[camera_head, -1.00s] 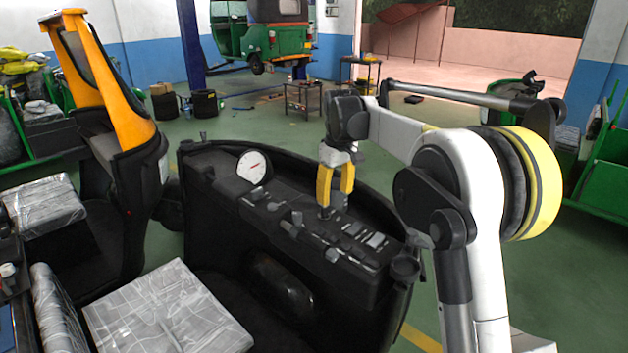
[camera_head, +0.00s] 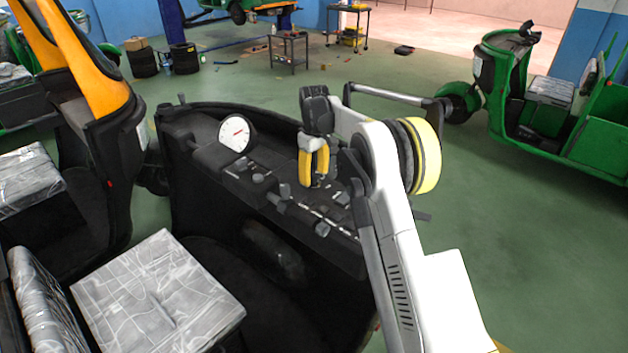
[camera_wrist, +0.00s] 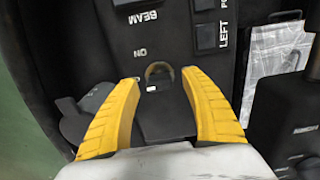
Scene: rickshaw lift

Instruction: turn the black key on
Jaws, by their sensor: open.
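The black key shows in the wrist view as a small rounded loop (camera_wrist: 160,70) on the black dashboard panel, beside the white word ON. My gripper (camera_wrist: 160,78) is open, with one yellow finger on each side of the key. The fingertips stand apart from the loop, with a gap on both sides. In the head view my gripper (camera_head: 314,184) points down at the dashboard (camera_head: 205,158), right of the white round gauge (camera_head: 237,133). There its fingers hide the key.
Knobs and switches (camera_head: 322,228) line the dashboard around my gripper. Labelled buttons (camera_wrist: 205,35) sit close to the key in the wrist view. A wrapped seat (camera_head: 158,295) is at the lower left. Another green rickshaw (camera_head: 600,125) stands at right, with clear floor before it.

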